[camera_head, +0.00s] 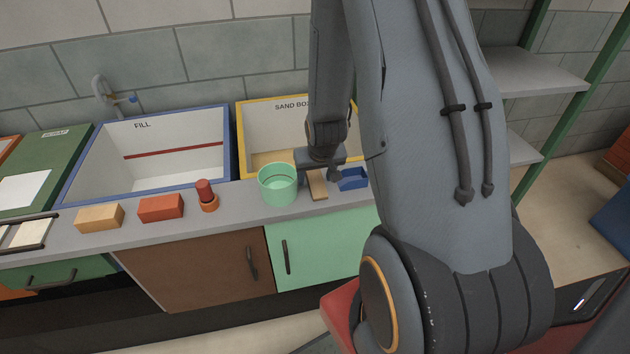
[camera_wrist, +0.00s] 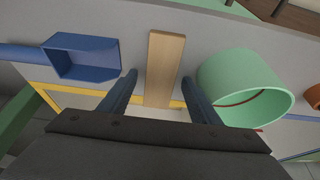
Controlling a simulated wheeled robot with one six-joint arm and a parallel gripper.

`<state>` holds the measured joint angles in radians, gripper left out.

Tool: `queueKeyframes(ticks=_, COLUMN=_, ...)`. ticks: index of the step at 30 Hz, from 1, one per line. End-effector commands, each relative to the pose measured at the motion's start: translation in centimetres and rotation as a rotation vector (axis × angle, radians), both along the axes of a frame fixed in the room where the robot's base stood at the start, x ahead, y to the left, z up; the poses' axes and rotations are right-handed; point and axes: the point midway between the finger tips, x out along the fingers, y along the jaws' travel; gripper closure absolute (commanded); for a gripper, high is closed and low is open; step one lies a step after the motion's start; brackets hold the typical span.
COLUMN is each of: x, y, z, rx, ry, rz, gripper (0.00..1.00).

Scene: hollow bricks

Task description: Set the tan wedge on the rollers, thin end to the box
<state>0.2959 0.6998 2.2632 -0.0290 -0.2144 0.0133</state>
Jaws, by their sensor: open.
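The tan wedge (camera_wrist: 163,62) lies on the grey counter, seen from above as a long narrow wooden strip between my two fingers in the wrist view. In the head view the wedge (camera_head: 317,187) sticks out below my gripper (camera_head: 319,163). My gripper (camera_wrist: 160,88) is open, with a gap on each side of the wedge. Which end is thin I cannot tell. What look like pale rollers in a dark frame (camera_head: 28,233) are at the counter's far left. The yellow-rimmed sand box (camera_head: 262,127) is behind the wedge, partly hidden by my arm.
A green cup (camera_head: 278,187) stands close left of the wedge and a blue scoop (camera_head: 352,180) close right in the head view. Farther left are an orange-red peg piece (camera_head: 207,196), a red brick (camera_head: 161,208) and a tan brick (camera_head: 99,218). A blue-rimmed fill basin (camera_head: 160,133) lies behind.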

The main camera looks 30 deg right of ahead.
Motion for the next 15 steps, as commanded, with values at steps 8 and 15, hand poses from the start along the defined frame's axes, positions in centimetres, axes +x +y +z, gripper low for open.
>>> queueKeyframes(ticks=8, x=0.01, y=-0.01, z=-0.10, rx=0.000, ry=0.000, rz=0.000, gripper=0.43)
queueKeyframes(ticks=15, x=0.00, y=0.00, z=-0.11, rx=0.000, ry=0.000, rz=0.000, gripper=0.73)
